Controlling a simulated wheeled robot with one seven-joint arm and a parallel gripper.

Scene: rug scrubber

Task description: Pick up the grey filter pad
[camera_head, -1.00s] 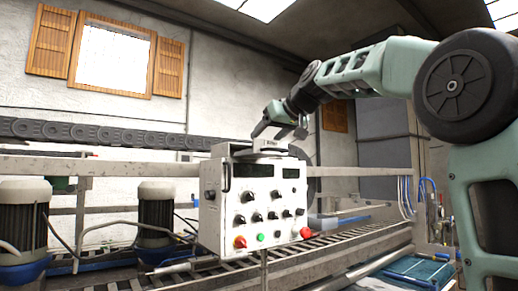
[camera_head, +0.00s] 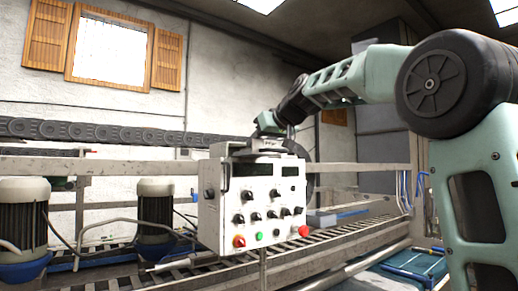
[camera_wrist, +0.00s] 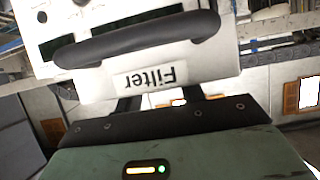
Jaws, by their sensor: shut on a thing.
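The filter pad (camera_wrist: 205,62) is a pale block with a "Filter" label and a dark curved bar across it, seen upside down in the wrist view. In the head view the pad (camera_head: 267,144) is small, at the top of the white control box (camera_head: 222,225). My gripper (camera_head: 272,130) is over the box top. In the wrist view the two dark fingers of my gripper (camera_wrist: 158,98) reach the pad's near edge and are shut on it. The fingertips are hidden behind the pad. I cannot tell whether the pad touches the box.
The control box carries knobs and red and green buttons. A roller conveyor (camera_head: 300,241) and a long grey rail (camera_head: 110,165) run behind it. Two motors, one at far left (camera_head: 24,215) and one nearer the box (camera_head: 156,205), stand left of it.

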